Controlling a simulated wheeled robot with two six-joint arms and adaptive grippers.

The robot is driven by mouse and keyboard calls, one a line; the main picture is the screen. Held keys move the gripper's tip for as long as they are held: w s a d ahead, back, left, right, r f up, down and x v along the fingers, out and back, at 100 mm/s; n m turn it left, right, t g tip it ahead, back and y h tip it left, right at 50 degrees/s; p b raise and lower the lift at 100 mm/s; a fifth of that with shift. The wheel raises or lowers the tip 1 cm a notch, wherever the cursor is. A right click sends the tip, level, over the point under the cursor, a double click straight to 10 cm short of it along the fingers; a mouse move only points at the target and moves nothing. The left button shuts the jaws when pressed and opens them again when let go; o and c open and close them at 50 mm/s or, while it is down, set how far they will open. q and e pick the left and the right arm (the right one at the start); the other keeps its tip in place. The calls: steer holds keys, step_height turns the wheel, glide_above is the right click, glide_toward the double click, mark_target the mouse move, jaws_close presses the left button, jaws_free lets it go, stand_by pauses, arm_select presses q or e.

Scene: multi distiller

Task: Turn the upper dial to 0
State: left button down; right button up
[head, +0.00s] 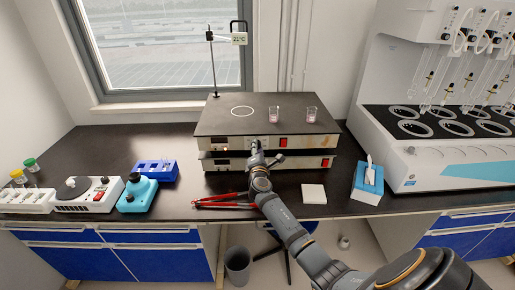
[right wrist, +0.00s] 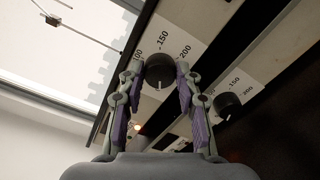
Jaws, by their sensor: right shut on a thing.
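The upper dial (right wrist: 160,70) is a dark round knob on the white front panel of the upper hotplate. In the right wrist view, numbers 100, 150 and 200 show beside it, and a small white mark is on its side away from them. My right gripper (head: 257,153) is shut on this dial, one finger on each side; it also shows in the right wrist view (right wrist: 160,78). The upper hotplate (head: 215,122) sits above a second one. In the head view my gripper covers most of the dial. My left gripper is not in view.
The lower hotplate (head: 305,163) has its own dial (right wrist: 227,104) close below my right gripper. Two small beakers (head: 274,115) stand on the upper plate. Red-handled tongs (head: 220,201), a white pad (head: 313,194) and a tissue box (head: 367,185) lie near the bench front.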

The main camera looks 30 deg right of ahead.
steer(key=shift+f, duration=0.1)
stand_by(0.5)
steer(key=o, duration=1.2)
steer(key=shift+c, duration=0.2)
steer(key=shift+s, duration=0.1)
steer(key=v, duration=1.2)
